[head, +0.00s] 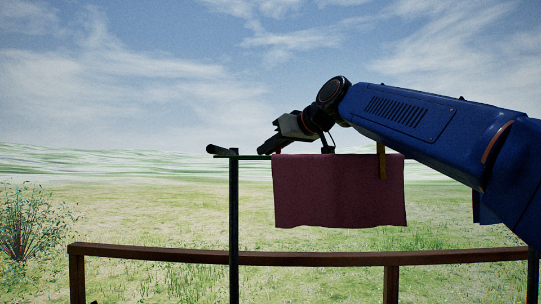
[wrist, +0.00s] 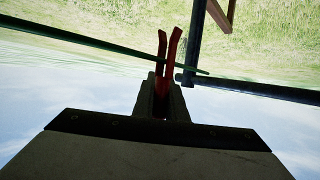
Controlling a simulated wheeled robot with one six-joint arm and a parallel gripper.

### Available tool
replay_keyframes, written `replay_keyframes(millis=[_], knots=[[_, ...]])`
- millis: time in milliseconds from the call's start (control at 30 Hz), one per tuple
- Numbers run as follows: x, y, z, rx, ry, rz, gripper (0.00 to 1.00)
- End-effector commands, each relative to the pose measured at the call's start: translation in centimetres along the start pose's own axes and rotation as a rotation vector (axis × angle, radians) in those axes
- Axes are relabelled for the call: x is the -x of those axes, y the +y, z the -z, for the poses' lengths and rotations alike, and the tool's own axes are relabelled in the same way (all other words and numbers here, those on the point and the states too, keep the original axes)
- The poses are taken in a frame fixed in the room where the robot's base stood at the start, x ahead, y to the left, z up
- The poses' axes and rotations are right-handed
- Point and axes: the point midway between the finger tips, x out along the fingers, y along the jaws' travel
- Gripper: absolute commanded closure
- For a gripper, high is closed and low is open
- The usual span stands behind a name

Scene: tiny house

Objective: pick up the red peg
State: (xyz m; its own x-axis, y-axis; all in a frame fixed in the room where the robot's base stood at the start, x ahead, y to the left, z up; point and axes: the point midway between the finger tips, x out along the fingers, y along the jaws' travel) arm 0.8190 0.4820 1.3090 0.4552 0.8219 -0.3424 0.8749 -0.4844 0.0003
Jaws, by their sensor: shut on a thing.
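The red peg (wrist: 173,48) shows in the wrist view as two long prongs sticking out beyond my gripper (wrist: 161,98). My gripper is shut on its near end. The prongs lie at the green line, and I cannot tell whether they still touch it. In the head view my gripper (head: 268,149) is at the line, just left of the hanging cloth's top left corner. Only a small reddish spot shows there, so the peg is mostly hidden in that view.
A dark red cloth (head: 338,195) hangs from the green line (head: 255,157). A yellow peg (head: 381,163) and a dark peg (head: 327,146) sit on its top edge. A dark post (head: 234,215) stands left of the cloth. A wooden rail (head: 155,252) runs below; open grass lies beyond.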

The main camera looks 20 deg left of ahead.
Motion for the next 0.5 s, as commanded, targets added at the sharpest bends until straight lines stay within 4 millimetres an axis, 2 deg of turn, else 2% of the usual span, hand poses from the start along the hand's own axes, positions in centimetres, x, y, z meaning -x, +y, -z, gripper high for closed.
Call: replay_keyframes(millis=[300,500], knots=[[1.6,0.0,4.7,0.001,0.003,0.000,1.00],[2.3,0.0,6.7,0.000,0.001,0.001,1.00]])
